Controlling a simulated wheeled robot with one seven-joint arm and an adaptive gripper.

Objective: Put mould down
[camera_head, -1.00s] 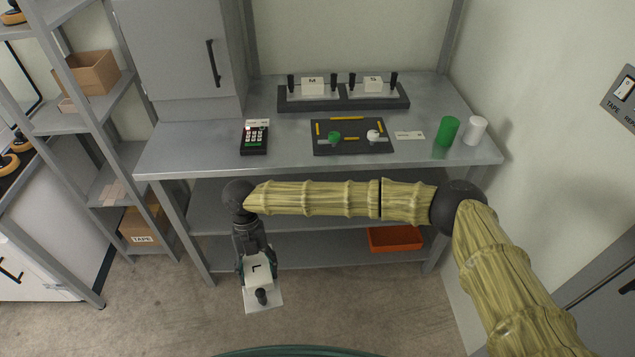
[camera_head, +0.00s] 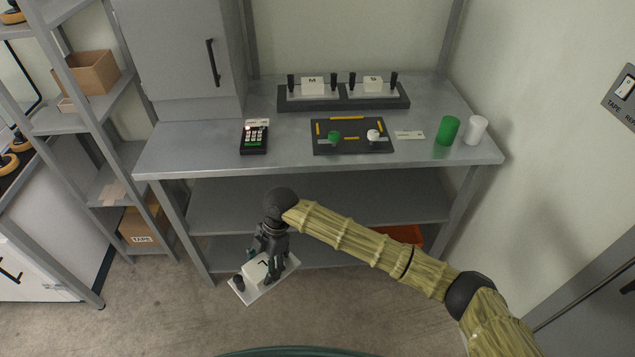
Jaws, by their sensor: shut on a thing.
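The mould is a white block marked L on a flat white plate (camera_head: 292,266) with dark knobs. My gripper (camera_head: 268,266) is shut on the mould and holds it in the air in front of the bench, below the level of its top. The mould is turned at an angle, and the gripper's fingers cover part of it. On the bench a dark rack (camera_head: 345,104) holds two similar moulds, an M mould (camera_head: 312,86) and an S mould (camera_head: 373,84).
The grey bench (camera_head: 215,158) carries a keypad device (camera_head: 254,138), a dark mat (camera_head: 352,148), a small card (camera_head: 409,135), a green cup (camera_head: 447,130) and a white cup (camera_head: 475,130). A grey cabinet (camera_head: 180,50) stands at the back left. Bare bench top lies left of the keypad.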

